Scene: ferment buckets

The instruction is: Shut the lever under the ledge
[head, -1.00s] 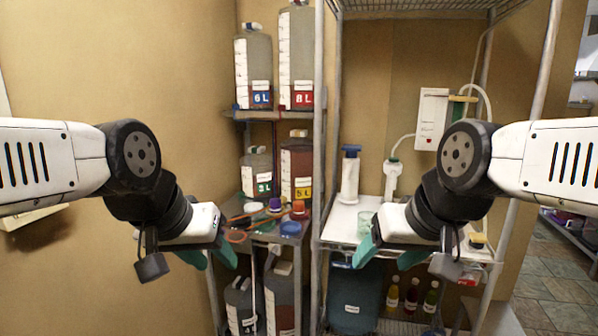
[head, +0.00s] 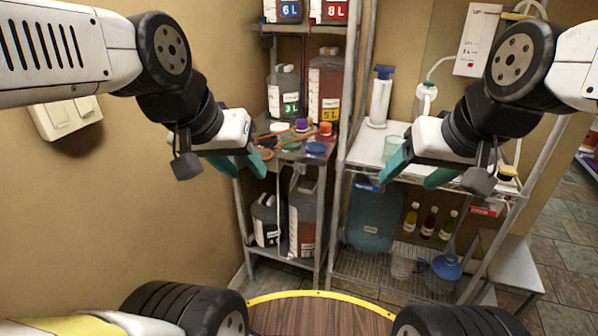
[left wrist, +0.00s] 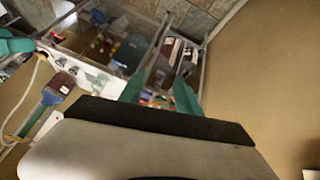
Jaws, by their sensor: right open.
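No lever can be made out clearly in these views. The white shelf (head: 368,150) on the right rack is a ledge with a large blue container (head: 372,222) below it; a small dark-blue part at that container's top is too small to identify. My left gripper (head: 238,166) is open and empty, in front of the left rack's middle shelf; its spread green fingers also show in the left wrist view (left wrist: 160,95). My right gripper (head: 418,170) is open and empty, in front of the white shelf, and hides part of its front edge.
The left rack holds jugs labelled 3L (head: 284,92) and 5L (head: 326,90), with coloured caps (head: 316,148) on its middle shelf. Several small bottles (head: 428,222) and a blue funnel (head: 447,265) stand under the white shelf. A white wall plate (head: 65,117) is at left.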

